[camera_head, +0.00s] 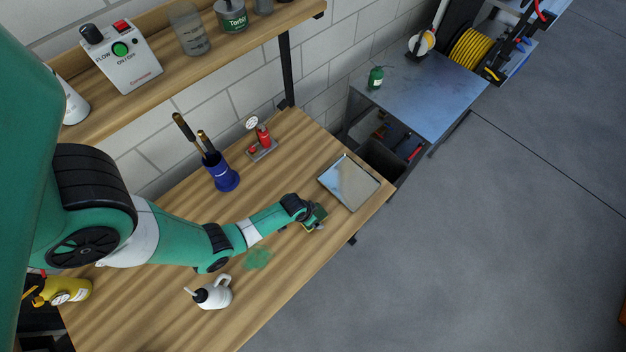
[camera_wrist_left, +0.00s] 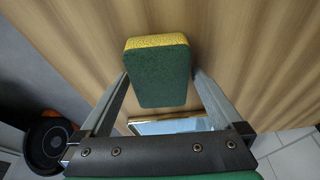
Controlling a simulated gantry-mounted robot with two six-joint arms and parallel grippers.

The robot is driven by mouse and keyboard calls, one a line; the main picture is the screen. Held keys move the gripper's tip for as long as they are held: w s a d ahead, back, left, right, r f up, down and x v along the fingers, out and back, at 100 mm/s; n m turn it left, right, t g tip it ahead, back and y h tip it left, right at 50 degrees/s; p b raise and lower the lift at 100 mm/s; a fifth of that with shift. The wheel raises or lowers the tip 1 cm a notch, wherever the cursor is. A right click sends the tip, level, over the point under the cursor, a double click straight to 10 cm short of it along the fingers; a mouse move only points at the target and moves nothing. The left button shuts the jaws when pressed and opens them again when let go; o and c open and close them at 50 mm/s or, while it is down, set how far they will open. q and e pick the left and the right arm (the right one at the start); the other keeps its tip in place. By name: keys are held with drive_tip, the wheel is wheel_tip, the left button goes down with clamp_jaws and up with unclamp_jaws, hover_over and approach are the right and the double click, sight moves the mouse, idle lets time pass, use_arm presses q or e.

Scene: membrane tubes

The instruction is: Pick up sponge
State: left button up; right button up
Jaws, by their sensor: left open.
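The sponge (camera_wrist_left: 158,78) is a block with a dark green face and a yellow edge. In the left wrist view it lies between the two finger tips of my left gripper (camera_wrist_left: 160,82). The fingers flank it, one on each side; I cannot tell whether they touch it. In the head view my left gripper (camera_head: 311,215) is low over the wooden bench, and the sponge (camera_head: 317,224) is partly hidden by it. My left gripper is open. My right gripper is in neither view.
A metal tray (camera_head: 335,172) lies just beyond the gripper; its rim also shows in the wrist view (camera_wrist_left: 200,124). A green smear (camera_head: 257,259) and a white jug (camera_head: 219,294) are nearer. A blue holder (camera_head: 222,174) and red gauge device (camera_head: 264,141) stand behind.

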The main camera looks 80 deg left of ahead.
use_arm(q)
drive_tip(key=shift+f, duration=0.15)
drive_tip(key=c, duration=1.1)
drive_tip(key=shift+c, duration=0.3)
wheel_tip(320, 180, up, 5)
drive_tip(key=p, duration=0.4)
drive_tip(key=shift+f, duration=0.1)
drive_tip(key=s+r+p, duration=0.1)
drive_tip(key=s+d+r+p, duration=0.1)
drive_tip(key=r+p, duration=0.1)
drive_tip(key=s+d+r+p, duration=0.1)
drive_tip(key=p, duration=0.1)
drive_tip(key=shift+s+d+r, duration=0.1)
drive_tip(key=shift+s+r, duration=0.15)
drive_tip(key=shift+r, duration=0.15)
drive_tip(key=s+d+r+p, duration=0.2)
drive_tip(key=s+d, duration=0.3)
drive_tip(key=s, duration=0.3)
drive_tip(key=shift+v, duration=0.9)
